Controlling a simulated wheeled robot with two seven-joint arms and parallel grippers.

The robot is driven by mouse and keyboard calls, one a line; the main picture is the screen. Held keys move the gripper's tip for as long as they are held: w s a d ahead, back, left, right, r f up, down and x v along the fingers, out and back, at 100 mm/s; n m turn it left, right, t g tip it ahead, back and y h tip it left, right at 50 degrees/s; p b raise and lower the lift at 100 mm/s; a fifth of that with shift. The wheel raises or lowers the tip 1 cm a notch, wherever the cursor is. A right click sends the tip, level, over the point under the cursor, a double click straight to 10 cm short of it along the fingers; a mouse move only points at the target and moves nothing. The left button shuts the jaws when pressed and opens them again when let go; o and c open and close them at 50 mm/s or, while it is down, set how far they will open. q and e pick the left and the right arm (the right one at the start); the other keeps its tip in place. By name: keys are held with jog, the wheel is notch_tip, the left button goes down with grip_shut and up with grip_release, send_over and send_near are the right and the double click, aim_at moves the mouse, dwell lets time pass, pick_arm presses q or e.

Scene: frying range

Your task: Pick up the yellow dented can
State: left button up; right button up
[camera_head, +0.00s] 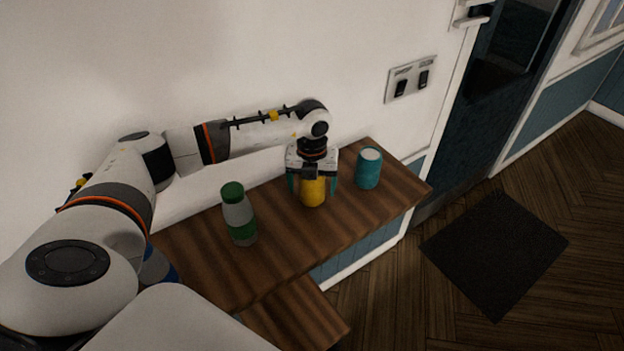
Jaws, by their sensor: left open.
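The yellow can (313,193) stands on the wooden counter, toward its right part. My left gripper (312,186) points down over it, with one finger on each side of the can. The jaws are open; I cannot tell whether either finger touches it. The upper part of the can is hidden behind the gripper, and no dent can be made out. My right gripper is out of the picture.
A teal can (369,168) stands close to the right of the gripper. A green and grey bottle (239,215) stands to the left. The wooden counter (280,240) is bare in front, and a white wall (250,60) rises behind. A dark mat (495,252) lies on the floor.

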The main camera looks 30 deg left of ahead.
pick_arm(q)
jog(key=shift+w+f, duration=0.1)
jog(key=shift+f, duration=0.1)
jog(key=c, duration=1)
